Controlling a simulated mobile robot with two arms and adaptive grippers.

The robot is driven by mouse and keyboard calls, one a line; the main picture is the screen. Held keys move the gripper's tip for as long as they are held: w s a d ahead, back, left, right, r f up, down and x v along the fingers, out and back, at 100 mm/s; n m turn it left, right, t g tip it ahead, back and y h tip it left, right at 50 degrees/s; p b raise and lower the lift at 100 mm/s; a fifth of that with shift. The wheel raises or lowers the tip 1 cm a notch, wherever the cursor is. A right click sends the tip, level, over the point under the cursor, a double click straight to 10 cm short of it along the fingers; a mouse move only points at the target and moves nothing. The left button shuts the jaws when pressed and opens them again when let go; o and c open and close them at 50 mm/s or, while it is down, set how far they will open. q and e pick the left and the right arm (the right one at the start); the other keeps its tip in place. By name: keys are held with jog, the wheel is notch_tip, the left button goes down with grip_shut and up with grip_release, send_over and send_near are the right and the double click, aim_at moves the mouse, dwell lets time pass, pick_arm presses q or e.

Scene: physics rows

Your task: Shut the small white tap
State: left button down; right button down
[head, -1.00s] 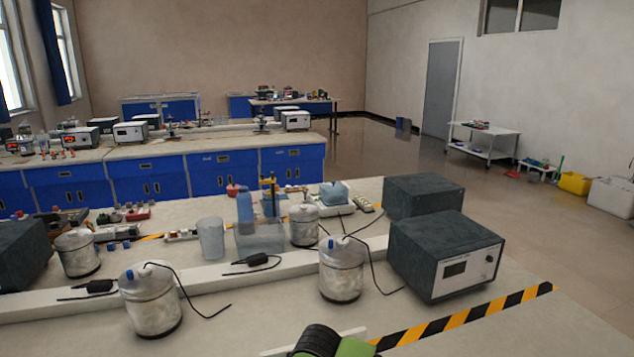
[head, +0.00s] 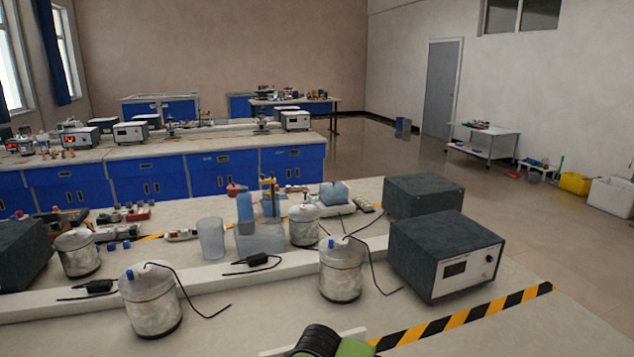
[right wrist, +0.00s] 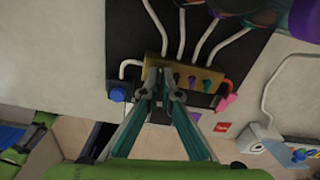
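In the right wrist view a brass manifold block (right wrist: 205,78) sits on a black board, with a row of small coloured taps along it. Purple, teal and pink handles show. White tubes (right wrist: 207,42) rise from the block. My right gripper (right wrist: 163,76) reaches to the block's left part, its fingertips close together in front of it. I cannot make out the small white tap; the fingertips cover that part of the block. Nothing is clearly seen between the fingers. In the head view neither gripper shows. The left gripper is in no view.
In the head view, white-lidded jars (head: 342,270), a dark instrument box (head: 445,255) and a striped edge tape (head: 465,315) occupy the bench.

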jog(key=shift+m, duration=0.6)
jog(key=c, duration=2.6)
grip_release()
jog(key=shift+r+p, duration=1.85)
jog(key=shift+r, duration=1.65)
